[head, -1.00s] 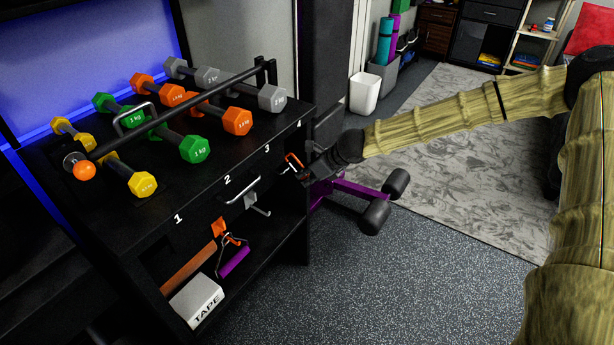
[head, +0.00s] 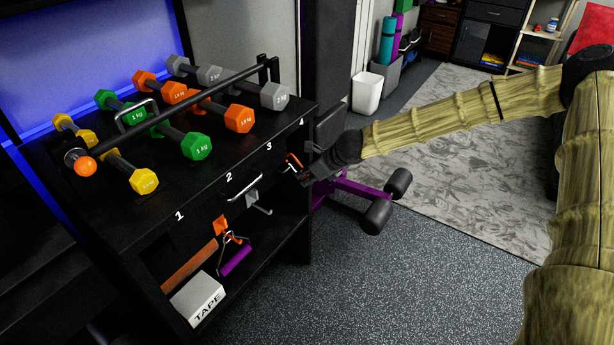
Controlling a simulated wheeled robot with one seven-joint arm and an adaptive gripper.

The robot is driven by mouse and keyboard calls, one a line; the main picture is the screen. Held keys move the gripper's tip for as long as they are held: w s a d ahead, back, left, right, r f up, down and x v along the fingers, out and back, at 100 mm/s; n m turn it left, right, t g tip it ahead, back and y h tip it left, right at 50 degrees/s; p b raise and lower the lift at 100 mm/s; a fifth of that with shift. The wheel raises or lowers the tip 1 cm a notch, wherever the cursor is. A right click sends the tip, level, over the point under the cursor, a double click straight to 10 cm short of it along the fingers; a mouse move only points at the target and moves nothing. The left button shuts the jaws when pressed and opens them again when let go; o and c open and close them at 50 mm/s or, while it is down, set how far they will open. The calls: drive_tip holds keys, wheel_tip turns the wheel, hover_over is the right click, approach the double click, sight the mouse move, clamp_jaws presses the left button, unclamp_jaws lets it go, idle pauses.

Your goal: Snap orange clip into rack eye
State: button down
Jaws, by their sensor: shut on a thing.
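An orange clip (head: 294,160) shows as a small orange loop at the right end of the rack front, below the number 4. My gripper (head: 304,176) is shut on it, reaching in from the right. The dark fingers blend into the black rack and hide part of the clip. The black rack (head: 215,205) stands at the left. I cannot make out the rack eye, or whether the clip touches it.
Yellow, green, orange and grey dumbbells lie on the rack top under a black bar with an orange knob (head: 85,167). A silver handle (head: 243,190) sticks out of the front. A white TAPE box (head: 198,298) is on the shelf. A purple-framed bench (head: 350,188) stands behind my gripper.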

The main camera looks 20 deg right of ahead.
sight(301, 180)
drive_tip(key=shift+b+x, duration=0.9)
drive_tip(key=shift+x, duration=1.2)
idle(0.8)
drive_tip(key=shift+a+f, duration=0.1)
drive_tip(key=shift+f, duration=0.15)
drive_tip(key=shift+w, duration=0.1)
idle(0.3)
drive_tip(key=shift+s+d+f+b, duration=0.1)
drive_tip(key=shift+s+f+b, duration=0.05)
drive_tip(key=shift+f+b, duration=0.2)
drive_tip(key=shift+s+d+f+b, duration=0.15)
drive_tip(key=shift+f+b, duration=0.1)
drive_tip(key=shift+f, duration=0.15)
drive_tip(key=shift+w+a+f+t+y+b, duration=0.35)
drive_tip(key=shift+t+y+b, duration=0.25)
drive_tip(key=shift+b, duration=3.75)
